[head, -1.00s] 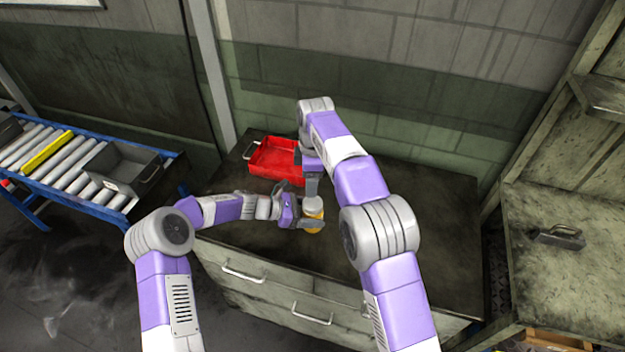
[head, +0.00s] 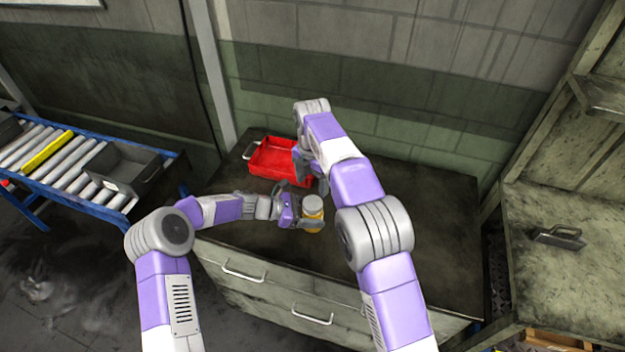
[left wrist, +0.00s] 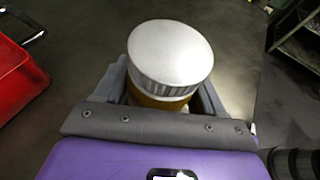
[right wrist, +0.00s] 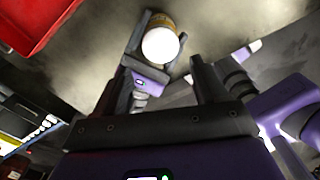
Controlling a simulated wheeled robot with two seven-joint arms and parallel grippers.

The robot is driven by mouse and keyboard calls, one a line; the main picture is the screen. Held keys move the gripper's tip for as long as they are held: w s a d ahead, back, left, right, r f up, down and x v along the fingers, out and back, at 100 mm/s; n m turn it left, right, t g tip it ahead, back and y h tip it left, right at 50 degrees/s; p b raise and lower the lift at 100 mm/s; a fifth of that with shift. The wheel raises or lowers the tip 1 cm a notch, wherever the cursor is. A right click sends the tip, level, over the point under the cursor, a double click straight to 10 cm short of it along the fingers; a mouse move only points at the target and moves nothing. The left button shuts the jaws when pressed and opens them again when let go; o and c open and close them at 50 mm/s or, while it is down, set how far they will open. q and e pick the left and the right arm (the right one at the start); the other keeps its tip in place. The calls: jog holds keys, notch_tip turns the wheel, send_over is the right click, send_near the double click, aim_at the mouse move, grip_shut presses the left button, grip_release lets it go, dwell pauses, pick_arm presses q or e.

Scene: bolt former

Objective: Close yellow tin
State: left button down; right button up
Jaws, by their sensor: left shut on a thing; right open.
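The yellow tin (head: 312,225) stands on the dark cabinet top near its front, with a pale silver lid (head: 313,203) on it. In the left wrist view the ribbed lid (left wrist: 170,55) covers the top of the tin (left wrist: 158,101). My left gripper (head: 308,222) is shut around the tin's body from the left. The tin and lid also show in the right wrist view (right wrist: 160,45). My right gripper (head: 312,184) is open and empty, above and behind the tin, apart from the lid. In the right wrist view its fingers (right wrist: 160,85) stand wide apart.
A red tray (head: 270,160) sits at the back left of the cabinet top (head: 430,240). The right part of the top is clear. A roller conveyor with a grey bin (head: 125,170) stands at left, and a workbench (head: 560,270) at right.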

aim_at(313, 202)
jog(key=shift+f, duration=4)
jog(key=shift+c, duration=0.2)
jog(key=c, duration=0.9)
jog(key=shift+o, duration=0.2)
jog(key=m, duration=0.9)
jog(key=shift+m, duration=0.4)
jog(key=m, duration=0.5)
jog(key=shift+w, duration=0.1)
jog(key=m, duration=0.4)
jog(key=shift+m, duration=0.4)
